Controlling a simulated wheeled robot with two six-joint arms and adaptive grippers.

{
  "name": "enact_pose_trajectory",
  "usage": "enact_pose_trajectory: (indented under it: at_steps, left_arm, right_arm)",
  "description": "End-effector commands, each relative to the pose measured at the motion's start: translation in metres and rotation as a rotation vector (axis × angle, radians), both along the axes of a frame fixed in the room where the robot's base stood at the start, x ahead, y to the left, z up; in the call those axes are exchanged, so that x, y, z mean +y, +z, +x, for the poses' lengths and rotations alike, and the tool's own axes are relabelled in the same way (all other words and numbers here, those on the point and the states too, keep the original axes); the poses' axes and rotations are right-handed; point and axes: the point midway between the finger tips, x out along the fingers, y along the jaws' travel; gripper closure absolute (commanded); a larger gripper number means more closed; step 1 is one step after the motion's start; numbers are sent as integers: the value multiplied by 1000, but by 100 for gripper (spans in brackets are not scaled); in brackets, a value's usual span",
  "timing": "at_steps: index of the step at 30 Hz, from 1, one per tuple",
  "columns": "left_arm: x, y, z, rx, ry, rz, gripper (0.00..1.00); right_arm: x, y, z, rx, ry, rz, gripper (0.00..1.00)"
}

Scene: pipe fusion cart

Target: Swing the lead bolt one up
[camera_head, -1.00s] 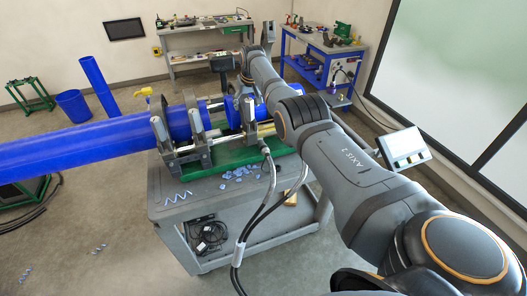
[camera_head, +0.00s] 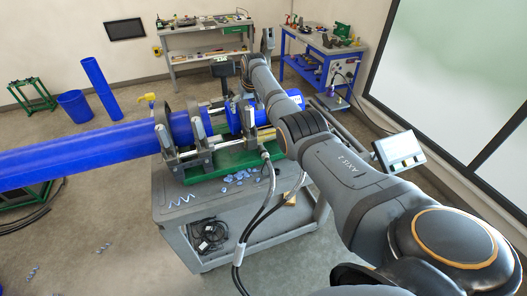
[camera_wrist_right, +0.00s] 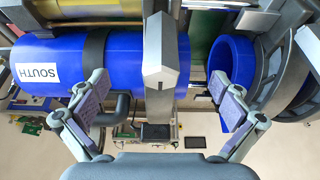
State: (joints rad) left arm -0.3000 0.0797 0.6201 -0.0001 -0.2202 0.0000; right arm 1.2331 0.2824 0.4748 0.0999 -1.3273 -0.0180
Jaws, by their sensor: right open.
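A blue pipe (camera_head: 90,146) lies in the grey ring clamps (camera_head: 168,140) of the fusion machine on the cart, with a second blue pipe (camera_head: 282,103) to its right. In the right wrist view this second pipe, labelled SOUTH (camera_wrist_right: 60,66), fills the left. A grey upright bar with a pointed end (camera_wrist_right: 164,72) stands in front of it. I cannot tell which part is the lead bolt. My right gripper (camera_wrist_right: 160,84) is open, its purple-grey pads apart on either side of the bar, holding nothing. Its fingers are unclear in the head view. My left gripper is out of view.
The cart (camera_head: 180,205) carries blue shavings (camera_head: 238,177) and a control box (camera_head: 398,150) on its right. Black hoses (camera_head: 262,215) hang in front. Workbenches (camera_head: 205,52) stand at the back. The open pipe end (camera_wrist_right: 222,62) and a ring clamp (camera_wrist_right: 272,75) lie right of the bar.

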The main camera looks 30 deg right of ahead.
Motion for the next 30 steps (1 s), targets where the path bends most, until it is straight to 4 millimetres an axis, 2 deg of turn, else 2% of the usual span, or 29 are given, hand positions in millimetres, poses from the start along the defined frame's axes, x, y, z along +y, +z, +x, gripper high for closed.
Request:
enact_pose_trajectory:
  at_steps: [1,11,13,21,30]
  left_arm:
    - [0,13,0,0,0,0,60]
    - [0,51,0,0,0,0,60]
    - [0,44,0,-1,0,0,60]
    - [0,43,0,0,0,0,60]
    - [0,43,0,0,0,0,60]
  right_arm:
    - [0,8,-1,0,1,0,0]
    - [3,31,-11,0,1,0,0]
    - [3,33,-13,-3,0,-1,0]
    - [6,60,-24,-1,1,-1,0]
    - [6,65,-27,0,0,0,0]
